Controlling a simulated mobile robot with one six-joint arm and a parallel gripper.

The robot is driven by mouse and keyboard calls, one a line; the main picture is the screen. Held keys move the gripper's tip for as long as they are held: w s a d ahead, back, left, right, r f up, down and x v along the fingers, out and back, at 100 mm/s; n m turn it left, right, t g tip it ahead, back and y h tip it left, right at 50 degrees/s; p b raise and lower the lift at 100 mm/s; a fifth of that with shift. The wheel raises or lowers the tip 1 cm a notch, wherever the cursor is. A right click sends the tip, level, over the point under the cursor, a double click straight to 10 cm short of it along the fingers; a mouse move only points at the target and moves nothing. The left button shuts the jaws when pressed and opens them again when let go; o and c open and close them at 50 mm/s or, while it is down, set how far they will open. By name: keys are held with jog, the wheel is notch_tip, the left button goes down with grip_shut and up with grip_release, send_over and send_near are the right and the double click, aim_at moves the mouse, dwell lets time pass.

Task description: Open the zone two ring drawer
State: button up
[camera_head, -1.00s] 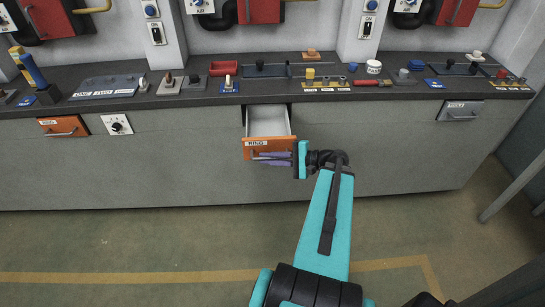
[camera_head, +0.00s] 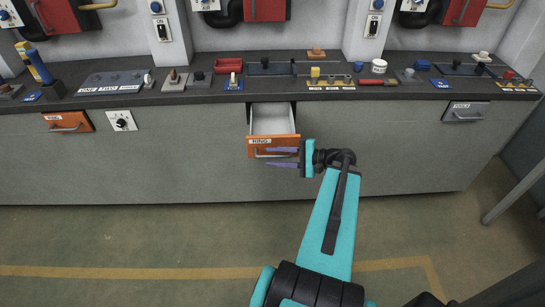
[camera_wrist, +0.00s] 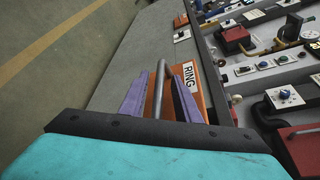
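The ring drawer (camera_head: 272,119) in the middle of the long counter stands pulled out, and its pale, empty-looking inside shows. Its orange front (camera_head: 286,142) carries a "RING" label and a grey bar handle (camera_head: 262,154). In the wrist view the handle (camera_wrist: 158,92) lies between my two purple fingers, with gaps at both sides, and the orange front (camera_wrist: 207,92) is just beyond. My gripper (camera_head: 270,157) is open at the drawer front, reaching in from the right. It also shows in the wrist view (camera_wrist: 160,82).
Another orange-fronted drawer (camera_head: 68,122) at the left and a grey-fronted drawer (camera_head: 465,112) at the right are shut. The countertop (camera_head: 215,97) holds many small parts, switches and a red tray (camera_head: 229,65). The floor (camera_head: 140,235) before the counter is clear.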

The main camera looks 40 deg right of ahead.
jog(key=b+v, duration=0.1)
jog(key=v, duration=1.1)
jog(key=shift+s+d, duration=0.15)
jog(key=shift+s, duration=0.15)
